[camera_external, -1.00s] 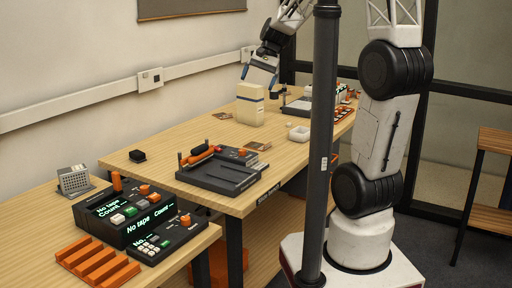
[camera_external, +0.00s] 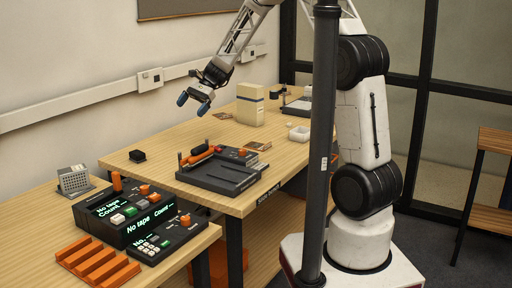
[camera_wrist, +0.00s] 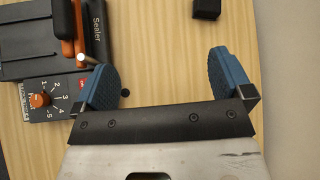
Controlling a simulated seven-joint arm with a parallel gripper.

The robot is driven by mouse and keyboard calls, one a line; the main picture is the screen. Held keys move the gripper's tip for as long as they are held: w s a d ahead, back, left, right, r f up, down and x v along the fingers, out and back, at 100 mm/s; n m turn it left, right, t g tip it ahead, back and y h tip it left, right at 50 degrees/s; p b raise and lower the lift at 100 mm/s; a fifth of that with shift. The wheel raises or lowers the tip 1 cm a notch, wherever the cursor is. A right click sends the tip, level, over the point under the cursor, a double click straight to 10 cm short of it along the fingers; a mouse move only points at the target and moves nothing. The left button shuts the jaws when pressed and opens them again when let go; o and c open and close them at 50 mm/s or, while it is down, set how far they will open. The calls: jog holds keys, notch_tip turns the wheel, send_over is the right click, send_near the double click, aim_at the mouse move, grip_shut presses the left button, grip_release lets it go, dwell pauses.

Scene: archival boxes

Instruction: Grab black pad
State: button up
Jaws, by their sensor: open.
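The black pad (camera_external: 137,155) is a small dark block on the wooden table, left of the sealer in the external view. It also shows at the top edge of the wrist view (camera_wrist: 206,8), partly cut off there. My gripper (camera_external: 192,104) hangs above the table, to the right of the pad and well above it. In the wrist view my gripper (camera_wrist: 168,82) has its two blue fingers wide apart with only bare tabletop between them. Nothing is held.
The black sealer (camera_external: 220,172) with an orange handle stands near the pad; its dial panel (camera_wrist: 45,98) is near my left finger. A cream box (camera_external: 250,104) stands farther back. A black control unit (camera_external: 125,213) is at the front. The wall lies behind the table.

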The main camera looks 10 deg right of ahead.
aim_at(136, 152)
jog(key=w+a+f+m+y, duration=0.1)
jog(key=a+f, duration=0.3)
jog(key=a, duration=0.1)
jog(key=w+a+f+m+g, duration=0.1)
jog(key=a+f, duration=0.4)
jog(key=a, duration=0.1)
jog(key=w+a+f+m+g+y, duration=0.1)
jog(key=a+f, duration=0.3)
jog(key=a, duration=0.1)
jog(key=shift+a+f+y, duration=0.25)
jog(key=shift+a+y, duration=0.05)
jog(key=shift+a, duration=0.05)
jog(key=shift+s, duration=0.1)
jog(key=shift+x, duration=1.25)
jog(key=shift+x, duration=2.55)
jog(key=shift+f, duration=0.1)
jog(key=c, duration=1)
jog(key=shift+a, duration=0.1)
